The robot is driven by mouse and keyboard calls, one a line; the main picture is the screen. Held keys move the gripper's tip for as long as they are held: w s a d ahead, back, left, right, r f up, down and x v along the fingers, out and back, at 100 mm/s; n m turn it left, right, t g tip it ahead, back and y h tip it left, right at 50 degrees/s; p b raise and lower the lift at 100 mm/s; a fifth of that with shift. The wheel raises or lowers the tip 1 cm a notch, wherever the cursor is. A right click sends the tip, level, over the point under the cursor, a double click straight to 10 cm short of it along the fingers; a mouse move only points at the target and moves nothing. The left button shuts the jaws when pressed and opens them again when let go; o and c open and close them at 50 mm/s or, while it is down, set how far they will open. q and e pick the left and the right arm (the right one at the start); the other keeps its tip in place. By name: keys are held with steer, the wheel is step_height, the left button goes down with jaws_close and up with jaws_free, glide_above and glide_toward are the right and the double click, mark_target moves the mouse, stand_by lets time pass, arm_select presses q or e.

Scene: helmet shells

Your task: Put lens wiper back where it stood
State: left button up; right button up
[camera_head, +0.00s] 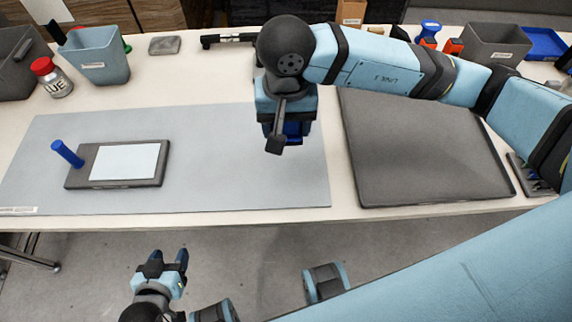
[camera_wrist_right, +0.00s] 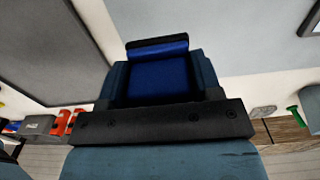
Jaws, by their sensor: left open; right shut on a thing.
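My right gripper (camera_head: 289,135) is above the right part of the grey-blue mat (camera_head: 235,150), pointing down. In the right wrist view it is shut on a blue piece with a black strip (camera_wrist_right: 158,72) along its far edge. This appears to be the lens wiper; in the head view it is mostly hidden by the gripper and wrist. My left gripper (camera_head: 165,262) is open and empty, low in front of the table. A dark flat holder (camera_head: 75,178) with a white panel lies on the mat, with a blue peg (camera_head: 67,153) standing at its left end.
A large dark grey board (camera_head: 425,150) lies right of the mat. A blue bin (camera_head: 96,55), a bottle with a red cap (camera_head: 52,78) and a grey block (camera_head: 164,45) stand behind. A grey bin (camera_head: 495,45) is at back right. The mat's middle is clear.

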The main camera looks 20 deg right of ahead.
mark_target(286, 172)
step_height(286, 172, down, 14)
steer(key=shift+r, duration=0.15)
stand_by(0.3)
steer(key=shift+b, duration=0.45)
steer(key=o, duration=0.8)
step_height(286, 172, up, 12)
steer(key=shift+r+p, duration=0.1)
steer(key=shift+p, duration=0.25)
